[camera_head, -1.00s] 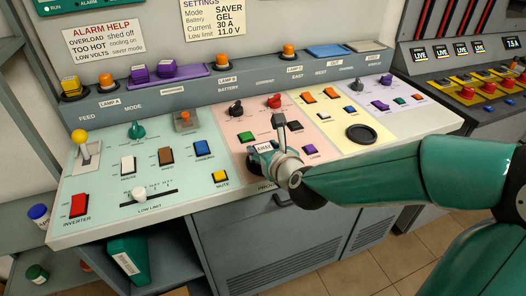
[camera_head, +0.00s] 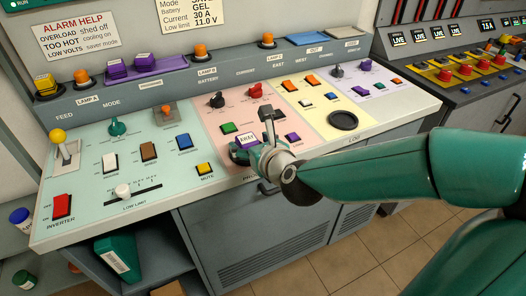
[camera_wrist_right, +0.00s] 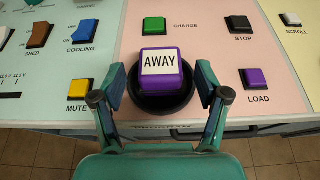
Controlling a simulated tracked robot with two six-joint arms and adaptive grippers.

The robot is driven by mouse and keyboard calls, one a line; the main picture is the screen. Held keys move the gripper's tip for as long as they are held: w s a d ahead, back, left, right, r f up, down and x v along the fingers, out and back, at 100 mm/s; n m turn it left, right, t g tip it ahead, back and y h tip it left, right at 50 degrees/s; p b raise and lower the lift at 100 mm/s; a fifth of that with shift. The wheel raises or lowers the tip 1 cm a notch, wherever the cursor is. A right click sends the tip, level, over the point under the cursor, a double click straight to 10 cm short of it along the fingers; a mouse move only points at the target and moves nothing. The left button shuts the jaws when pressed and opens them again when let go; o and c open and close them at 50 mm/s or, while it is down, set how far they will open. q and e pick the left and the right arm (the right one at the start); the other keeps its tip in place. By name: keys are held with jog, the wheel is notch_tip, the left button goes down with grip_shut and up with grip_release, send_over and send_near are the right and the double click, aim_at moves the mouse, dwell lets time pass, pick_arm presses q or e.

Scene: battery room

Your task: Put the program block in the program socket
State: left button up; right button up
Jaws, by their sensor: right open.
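A purple block with a white AWAY label (camera_wrist_right: 159,70) sits in a round black socket (camera_wrist_right: 162,105) at the front of the pink panel. I cannot tell how deep it sits. The block's label (camera_head: 246,138) also shows in the head view, partly behind my gripper. My right gripper (camera_wrist_right: 161,88) is open, with one finger on each side of the block and visible gaps between. In the head view my right gripper (camera_head: 262,153) is at the console's front edge and covers most of the socket. Two more purple blocks (camera_head: 117,71) (camera_head: 145,62) stand on the purple tray (camera_head: 172,64) at the back. My left gripper is out of view.
Close by are a green CHARGE switch (camera_wrist_right: 154,25), a purple LOAD switch (camera_wrist_right: 254,78) and a yellow MUTE switch (camera_wrist_right: 79,89). A black ring (camera_head: 342,121) lies on the yellow panel. Cabinet doors are below the console edge.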

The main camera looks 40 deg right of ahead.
jog(key=b+v, duration=0.2)
jog(key=v, duration=0.6)
jog(key=shift+s, duration=0.35)
jog(key=shift+a+r, duration=0.1)
